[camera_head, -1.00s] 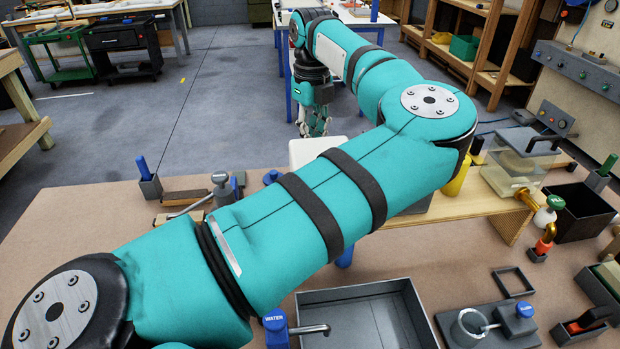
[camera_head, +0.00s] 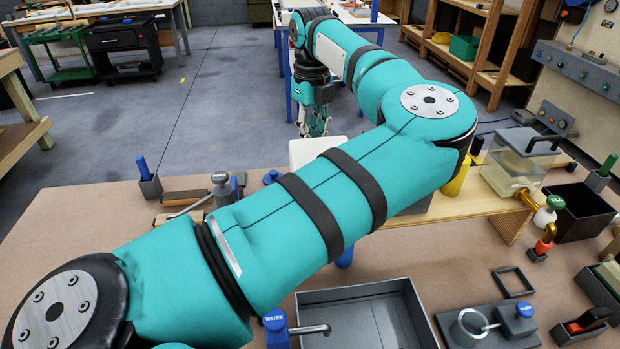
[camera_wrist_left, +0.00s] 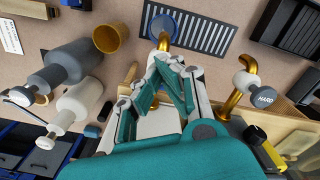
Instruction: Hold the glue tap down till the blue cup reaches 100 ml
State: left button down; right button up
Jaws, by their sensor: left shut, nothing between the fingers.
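My left gripper (camera_wrist_left: 172,68) is shut with nothing between its fingers. In the wrist view its tips lie in front of a brass tap spout (camera_wrist_left: 164,41); I cannot tell whether they touch the tap, and its handle does not show. The blue cup (camera_wrist_left: 162,22) appears as a dark blue round shape beyond the tips, by the spout and over a slotted grate (camera_wrist_left: 215,30). Its fill level and marks cannot be read. In the head view the left gripper (camera_head: 315,125) is small and far off, beyond my teal arm. My right gripper is out of view.
Right of the gripper is a second brass tap with a knob marked HARD (camera_wrist_left: 262,97). An amber cup (camera_wrist_left: 110,38) and grey (camera_wrist_left: 70,62) and white (camera_wrist_left: 77,105) bottles are at left. The near bench has a grey basin (camera_head: 330,297) and a clear tank (camera_head: 520,165).

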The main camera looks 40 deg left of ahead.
pick_arm(q)
notch_tip(320, 180, up, 9)
jog(key=p, duration=0.4)
jog(key=shift+p, duration=0.4)
jog(key=shift+f, duration=0.2)
dwell(1.0)
